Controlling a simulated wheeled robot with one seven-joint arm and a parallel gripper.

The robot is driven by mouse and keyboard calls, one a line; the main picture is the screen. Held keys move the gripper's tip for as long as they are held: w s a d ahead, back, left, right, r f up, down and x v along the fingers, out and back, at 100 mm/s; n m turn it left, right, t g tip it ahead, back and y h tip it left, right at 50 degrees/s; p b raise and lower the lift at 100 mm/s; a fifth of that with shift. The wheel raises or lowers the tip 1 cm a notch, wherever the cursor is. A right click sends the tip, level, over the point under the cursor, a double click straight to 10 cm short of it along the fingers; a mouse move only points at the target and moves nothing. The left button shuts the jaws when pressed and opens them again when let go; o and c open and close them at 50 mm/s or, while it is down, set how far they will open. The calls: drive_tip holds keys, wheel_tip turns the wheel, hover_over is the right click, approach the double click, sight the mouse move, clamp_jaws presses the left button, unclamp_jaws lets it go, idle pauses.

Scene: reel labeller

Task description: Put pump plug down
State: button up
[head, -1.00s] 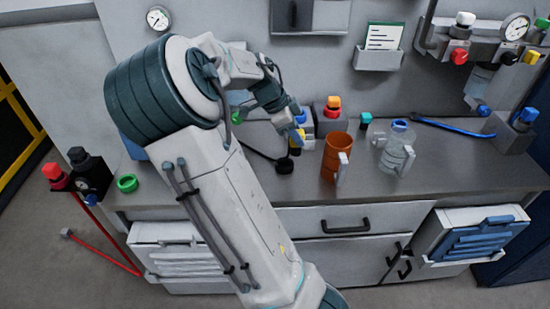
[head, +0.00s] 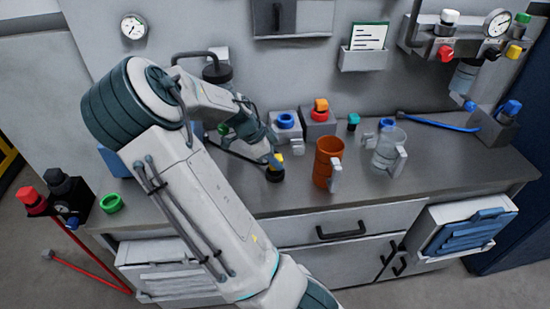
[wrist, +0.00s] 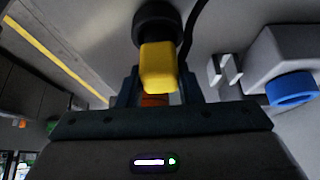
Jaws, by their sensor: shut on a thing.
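The pump plug (wrist: 158,68) shows in the wrist view as a yellow block between the fingers of my gripper (wrist: 160,88). A black round piece (wrist: 155,22) lies directly beyond it. In the head view the yellow part (head: 280,158) shows at the fingertips of my gripper (head: 275,160). The black round piece (head: 274,175) is just below it, at the bench top. My gripper is shut on the plug. I cannot tell whether the black piece belongs to the plug, or whether the plug touches it. The fingers partly hide the plug.
An orange mug (head: 326,165) and a clear jug (head: 387,152) stand to the right on the grey bench (head: 430,180). Behind are a block with a blue ring (head: 286,122) and one with an orange-red knob (head: 320,110). A black cable (head: 232,152) runs left of my gripper.

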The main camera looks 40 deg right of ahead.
drive_tip(key=shift+f, duration=0.1)
drive_tip(key=shift+f, duration=0.15)
drive_tip(key=o, duration=1.1)
drive_tip(key=shift+c, duration=0.2)
